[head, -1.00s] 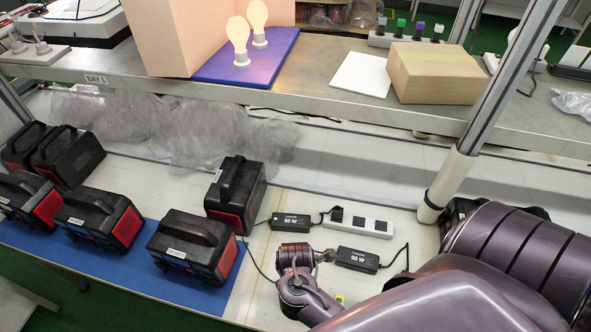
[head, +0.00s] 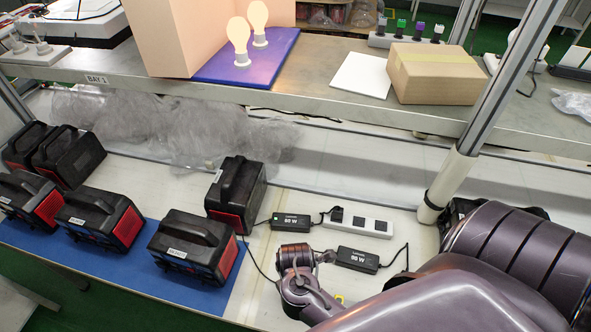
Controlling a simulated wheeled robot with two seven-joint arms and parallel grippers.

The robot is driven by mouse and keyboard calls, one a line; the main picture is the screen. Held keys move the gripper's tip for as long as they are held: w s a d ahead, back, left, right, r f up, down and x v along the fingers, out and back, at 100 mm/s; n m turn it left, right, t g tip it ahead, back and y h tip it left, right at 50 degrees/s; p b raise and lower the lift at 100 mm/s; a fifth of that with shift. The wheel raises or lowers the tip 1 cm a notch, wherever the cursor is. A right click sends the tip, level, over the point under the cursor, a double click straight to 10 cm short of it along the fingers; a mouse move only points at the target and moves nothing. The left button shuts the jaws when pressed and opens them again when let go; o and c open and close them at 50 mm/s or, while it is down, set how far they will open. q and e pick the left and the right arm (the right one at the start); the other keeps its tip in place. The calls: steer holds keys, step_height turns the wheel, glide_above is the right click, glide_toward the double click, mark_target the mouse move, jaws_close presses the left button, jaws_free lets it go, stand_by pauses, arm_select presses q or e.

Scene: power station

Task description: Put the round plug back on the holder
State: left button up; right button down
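I cannot make out the round plug or its holder; my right arm covers part of the bench. My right arm comes in from the right, and its wrist is low over the white bench top, beside the adapters. The fingers of its gripper are hidden under the wrist, so I cannot see what they hold. A thin black cable (head: 257,262) runs from the left adapter (head: 290,222) down towards the wrist. A second adapter (head: 357,260) lies just right of the wrist. A small yellow mark (head: 340,298) shows beside the forearm. My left gripper is not in view.
A white power strip (head: 359,226) lies behind the adapters. Several black and red battery packs (head: 195,247) stand on the left, some on a blue mat (head: 150,265). A metal post (head: 462,165) rises at the right. A shelf (head: 310,97) with a cardboard box (head: 437,78) overhangs the back.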

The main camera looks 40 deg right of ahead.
stand_by(0.4)
steer(key=c, duration=1.3)
jaws_free()
steer(key=shift+c, duration=0.2)
step_height(320, 180, up, 7)
steer(key=shift+f, duration=0.2)
steer(key=shift+r, duration=0.55)
